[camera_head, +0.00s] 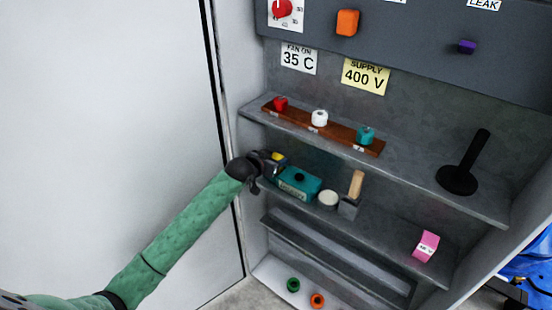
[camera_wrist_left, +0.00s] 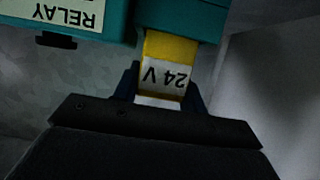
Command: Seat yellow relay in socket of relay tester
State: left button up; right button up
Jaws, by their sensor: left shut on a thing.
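The yellow relay (camera_head: 278,156) has a white "24 V" label, seen upside down in the left wrist view (camera_wrist_left: 170,48). My left gripper (camera_head: 271,162) is shut on it; its dark fingers flank the label in the left wrist view (camera_wrist_left: 165,88). The relay tester (camera_head: 298,184) is a teal box with a pale label and a dark knob, on the cabinet's middle shelf. In the left wrist view the relay's yellow end meets the teal tester body (camera_wrist_left: 192,18). The socket is hidden, so I cannot tell whether the relay is in it. My right gripper is out of view.
A white round item (camera_head: 328,199) and a wooden-handled tool (camera_head: 352,195) stand right of the tester. A pink block (camera_head: 426,246) lies farther right. Above is a shelf with a brown rack (camera_head: 342,132). The cabinet's left wall is close beside my gripper.

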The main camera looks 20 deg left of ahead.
pick_arm(q)
jog(key=o, duration=1)
jog(key=shift+f, duration=0.1)
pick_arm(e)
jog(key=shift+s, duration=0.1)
